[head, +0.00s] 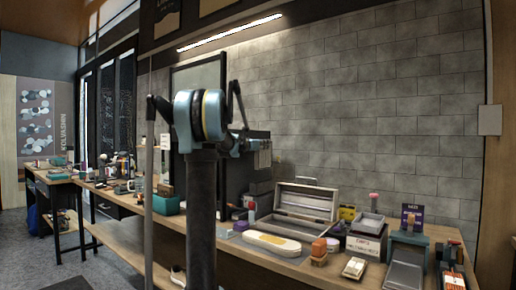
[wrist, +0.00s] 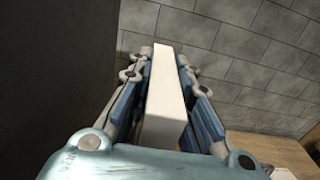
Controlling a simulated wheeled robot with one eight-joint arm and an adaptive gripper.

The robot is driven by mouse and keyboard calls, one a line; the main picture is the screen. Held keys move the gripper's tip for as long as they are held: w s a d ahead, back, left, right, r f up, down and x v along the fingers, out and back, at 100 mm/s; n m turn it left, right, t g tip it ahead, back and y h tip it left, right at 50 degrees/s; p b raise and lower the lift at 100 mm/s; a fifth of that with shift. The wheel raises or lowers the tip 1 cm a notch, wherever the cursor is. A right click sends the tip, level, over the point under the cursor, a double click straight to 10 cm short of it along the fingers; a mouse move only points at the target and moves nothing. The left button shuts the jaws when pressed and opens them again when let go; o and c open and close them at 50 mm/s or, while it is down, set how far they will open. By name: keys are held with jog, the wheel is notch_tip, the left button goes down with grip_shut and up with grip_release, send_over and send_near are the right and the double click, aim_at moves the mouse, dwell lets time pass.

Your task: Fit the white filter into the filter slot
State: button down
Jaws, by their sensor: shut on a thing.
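The white filter (wrist: 166,100) is a long pale block in the middle of the wrist view. My gripper (wrist: 165,62) is shut on it, with one blue-grey jointed finger along each side. The filter stretches away from the palm between the fingers, and a grey tiled wall lies beyond it. In the head view my own arm stands in front of the bench, and I cannot make out the filter clearly there. I cannot pick out the filter slot with certainty in either view.
A long wooden bench (head: 235,245) runs along the wall. On it are an open grey metal case (head: 303,208), a white oval tin (head: 271,243), a teal-framed stand (head: 407,262) and several small boxes and brushes. A dark upright surface (wrist: 60,60) fills the wrist view's left side.

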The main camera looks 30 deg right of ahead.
aim_at(262, 168)
jog(key=shift+w+a+f, duration=0.1)
jog(key=shift+a+f, duration=0.1)
jog(key=shift+f, duration=0.55)
jog(key=shift+w+a+f, duration=0.1)
jog(key=shift+a+f, duration=0.1)
jog(key=shift+f, duration=0.55)
jog(key=shift+w+a+f, duration=0.1)
jog(key=shift+a+f, duration=0.1)
jog(key=shift+f, duration=1.15)
jog(key=shift+s, duration=0.15)
jog(key=shift+d+f, duration=0.1)
jog(key=shift+f, duration=3.4)
jog(key=c, duration=1.4)
grip_release()
jog(key=shift+o, duration=0.2)
